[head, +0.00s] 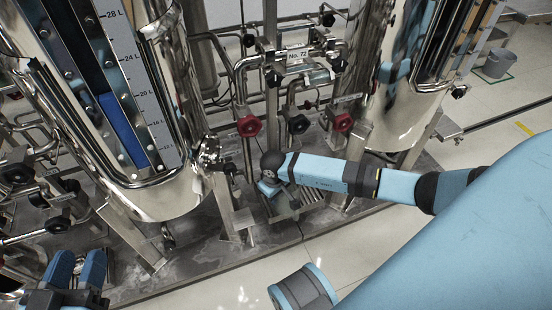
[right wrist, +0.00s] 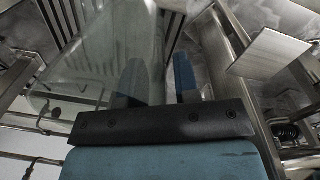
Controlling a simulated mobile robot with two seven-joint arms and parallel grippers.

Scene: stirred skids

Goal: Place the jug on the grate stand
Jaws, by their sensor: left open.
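The jug (right wrist: 88,62) is a clear, see-through vessel that fills the upper left of the right wrist view. My right gripper (right wrist: 158,83) has a blue finger on each side of a part of the jug; one finger shows through its clear wall. In the head view this gripper (head: 268,188) points down at the arm's end, and the jug is hard to make out there. The slatted grate stand (head: 311,196) is right beside and below it; slats (right wrist: 62,18) also show beyond the jug. My left gripper (head: 78,270) is open and empty at the lower left.
Two shiny steel tanks (head: 178,186) flank the middle, with pipes and red valve knobs (head: 249,126) between them. Tank legs (head: 232,215) stand close left of my right gripper. The pale tiled floor (head: 225,280) in front is clear.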

